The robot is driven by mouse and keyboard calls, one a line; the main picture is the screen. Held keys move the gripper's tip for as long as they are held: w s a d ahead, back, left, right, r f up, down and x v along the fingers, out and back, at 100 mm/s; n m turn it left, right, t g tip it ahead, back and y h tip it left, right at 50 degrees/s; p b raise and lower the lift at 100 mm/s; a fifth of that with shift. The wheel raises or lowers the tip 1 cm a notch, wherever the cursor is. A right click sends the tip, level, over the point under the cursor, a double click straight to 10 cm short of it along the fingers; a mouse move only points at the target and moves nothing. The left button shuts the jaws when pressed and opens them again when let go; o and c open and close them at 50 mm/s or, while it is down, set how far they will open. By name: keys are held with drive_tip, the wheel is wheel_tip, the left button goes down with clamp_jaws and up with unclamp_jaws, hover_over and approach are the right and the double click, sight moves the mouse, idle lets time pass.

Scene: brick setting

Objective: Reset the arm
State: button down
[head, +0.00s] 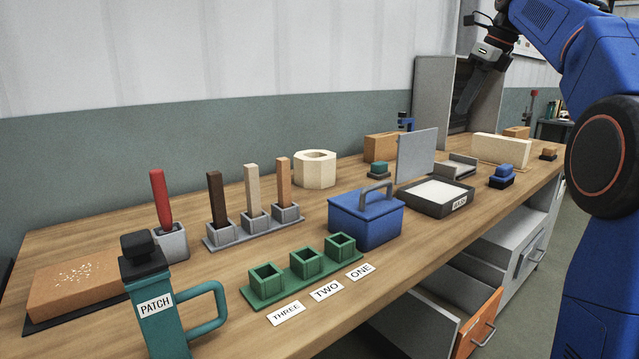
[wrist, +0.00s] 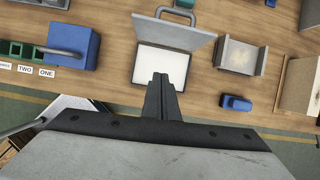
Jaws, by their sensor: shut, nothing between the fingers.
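My gripper (head: 463,108) hangs from my blue arm at the upper right of the head view, above the back of the workbench. It points down in front of an open grey cabinet (head: 431,85). In the wrist view my gripper (wrist: 160,77) shows its two dark fingers together, with nothing between them. They overlap the near edge of an open tray with a pale inside (wrist: 150,62) in that picture, and appear to be above it. The tray also shows in the head view (head: 432,210), with its grey lid (head: 417,152) standing up.
A blue lidded box (head: 365,222), green cups (head: 304,262) and a teal PATCH jug (head: 158,315) stand on the wooden bench. Upright sticks (head: 253,188) stand in grey holders. A drawer with an orange front (head: 478,325) is open below. Bare wood lies between the objects.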

drive_tip(key=s+a+f+n+h, duration=0.1)
drive_tip(key=s+a+f+n, duration=0.2)
drive_tip(key=s+f+n, duration=0.5)
drive_tip(key=s+a+f+n, duration=0.3)
drive_tip(key=s+f+n, duration=0.2)
drive_tip(key=s, duration=0.6)
drive_tip(key=s+a+f+n+h, duration=0.1)
drive_tip(key=s+f+n, duration=0.6)
drive_tip(key=s+f, duration=0.4)
drive_tip(key=s+f+n+t, duration=0.1)
drive_tip(key=s+f+n, duration=0.6)
drive_tip(key=s+f, duration=0.5)
wheel_tip(320, 180, down, 4)
drive_tip(key=shift+a+n+h, duration=0.3)
drive_tip(key=shift+a+h, duration=0.1)
